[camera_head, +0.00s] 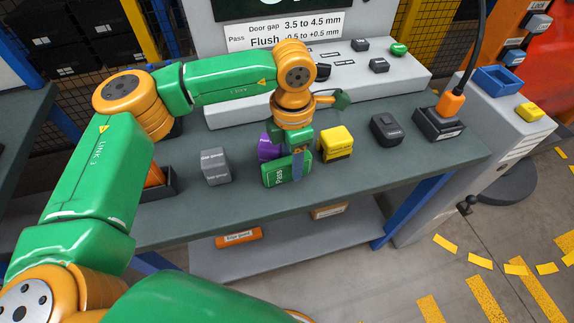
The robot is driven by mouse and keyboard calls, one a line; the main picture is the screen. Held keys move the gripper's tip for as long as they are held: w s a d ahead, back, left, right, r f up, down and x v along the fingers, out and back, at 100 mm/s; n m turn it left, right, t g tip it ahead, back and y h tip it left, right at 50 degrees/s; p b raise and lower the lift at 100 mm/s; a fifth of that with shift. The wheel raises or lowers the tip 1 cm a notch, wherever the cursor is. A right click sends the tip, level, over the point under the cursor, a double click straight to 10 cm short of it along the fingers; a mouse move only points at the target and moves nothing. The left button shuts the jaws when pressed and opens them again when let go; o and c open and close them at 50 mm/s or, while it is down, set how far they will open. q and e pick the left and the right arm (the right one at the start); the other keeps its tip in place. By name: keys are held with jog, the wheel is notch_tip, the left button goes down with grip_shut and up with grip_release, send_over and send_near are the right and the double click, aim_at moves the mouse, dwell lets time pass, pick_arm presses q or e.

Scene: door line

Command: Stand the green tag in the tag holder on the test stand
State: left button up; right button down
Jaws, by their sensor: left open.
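The green tag (274,174), marked "Pass", is near the front edge of the grey table, slightly tilted in the picture. My left gripper (298,168) points down at the tag's right part, with a finger in front of it. It is open; I cannot tell whether the tag lies between the fingers or touches them. The grey-white test stand (408,78) is at the back of the table, with slots and small dark blocks on top. I cannot make out which part is the tag holder; my left arm hides some of the stand. My right gripper is not in view.
A purple object (267,147) is just behind the tag. A yellow block (336,143), a black block (385,131) and a dark box (437,125) with an orange plug stand to the right. Grey gauge blocks (215,165) are to the left. The table front right is clear.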

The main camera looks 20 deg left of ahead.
pick_arm(q)
jog(key=shift+s+f, duration=0.25)
jog(key=shift+s, duration=0.05)
jog(key=shift+c, duration=0.2)
grip_shut()
jog(key=shift+s, duration=0.2)
